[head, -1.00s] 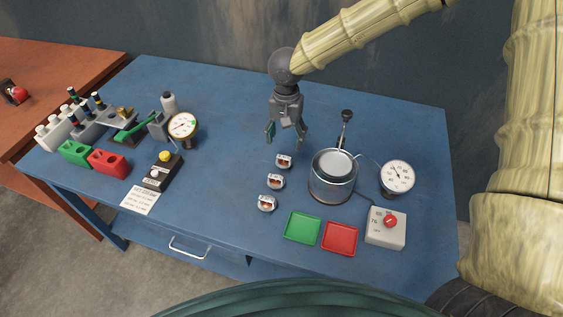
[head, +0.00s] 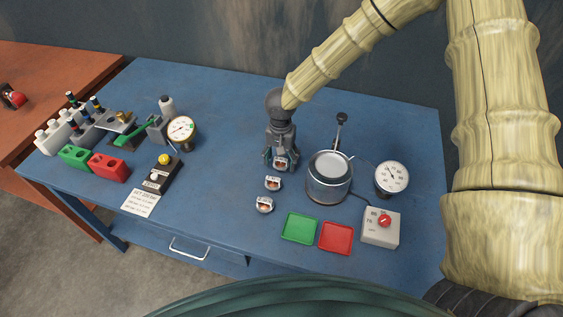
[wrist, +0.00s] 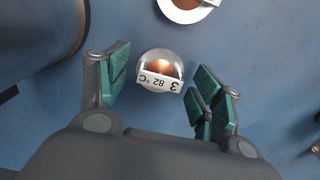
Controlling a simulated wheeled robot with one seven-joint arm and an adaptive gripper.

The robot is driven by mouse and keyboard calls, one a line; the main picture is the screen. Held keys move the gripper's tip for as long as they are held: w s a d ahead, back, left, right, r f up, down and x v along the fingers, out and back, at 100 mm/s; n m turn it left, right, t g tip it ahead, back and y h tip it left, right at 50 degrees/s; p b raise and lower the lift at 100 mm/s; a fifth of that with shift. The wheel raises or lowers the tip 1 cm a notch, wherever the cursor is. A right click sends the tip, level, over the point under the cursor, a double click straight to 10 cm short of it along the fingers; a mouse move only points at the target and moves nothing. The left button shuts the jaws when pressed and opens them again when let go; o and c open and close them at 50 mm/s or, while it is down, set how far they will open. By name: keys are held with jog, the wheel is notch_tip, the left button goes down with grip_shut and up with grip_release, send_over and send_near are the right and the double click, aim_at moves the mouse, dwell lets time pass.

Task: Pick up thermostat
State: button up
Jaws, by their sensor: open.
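Three small silver thermostats with copper centres stand in a slanting row on the blue table. The far one (head: 281,164) is at my gripper (head: 280,167); the middle thermostat (head: 273,183) and the near thermostat (head: 264,205) stand clear of it. In the wrist view, the thermostat labelled "3 82 °C" (wrist: 161,70) sits between the open green-padded fingers of my gripper (wrist: 162,88), with a gap on each side. A second thermostat (wrist: 184,8) is cut off at the top edge of that view.
Green (head: 299,228) and red (head: 336,237) trays lie in front. Injector parts and stands fill the table's left side.

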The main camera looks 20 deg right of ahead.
jog(key=shift+f, duration=0.4)
jog(key=c, duration=1)
jog(key=shift+r, duration=0.1)
jog(key=shift+c, duration=0.2)
